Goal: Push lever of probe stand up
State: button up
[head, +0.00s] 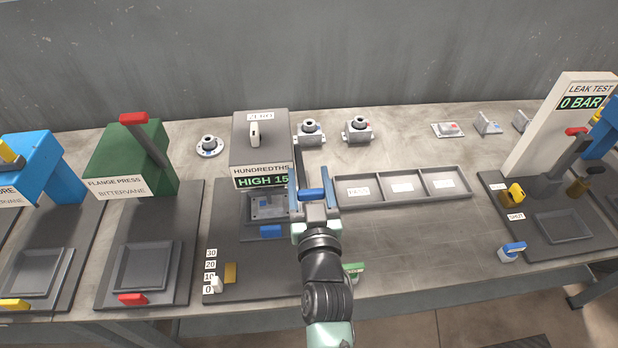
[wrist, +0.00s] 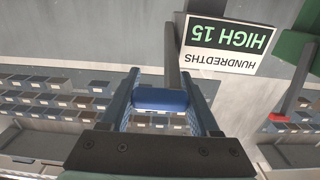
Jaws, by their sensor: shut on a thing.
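The probe stand (head: 260,140) is a grey box with a display reading "HUNDREDTHS HIGH 15". Its display also shows upside down in the wrist view (wrist: 225,40). Its lever is a dark bar (head: 298,165) on the box's right side, with a blue handle (head: 313,195). My gripper (head: 312,188) is shut on the blue handle, in front and to the right of the box. In the wrist view the handle (wrist: 160,100) lies between my two blue fingers, and the bar (wrist: 173,60) runs away from it. A grey part (head: 268,207) sits below the display, partly hidden by my gripper.
The green flange press (head: 130,160) stands to the left. A three-compartment tray (head: 400,203) lies to the right, with the leak test station (head: 545,130) beyond it. Two grey housings (head: 310,132) (head: 357,130) stand behind my gripper. Open table lies in front of the tray.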

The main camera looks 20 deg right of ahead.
grip_shut()
jog(key=shift+r+p, duration=0.15)
jog(key=shift+p, duration=0.15)
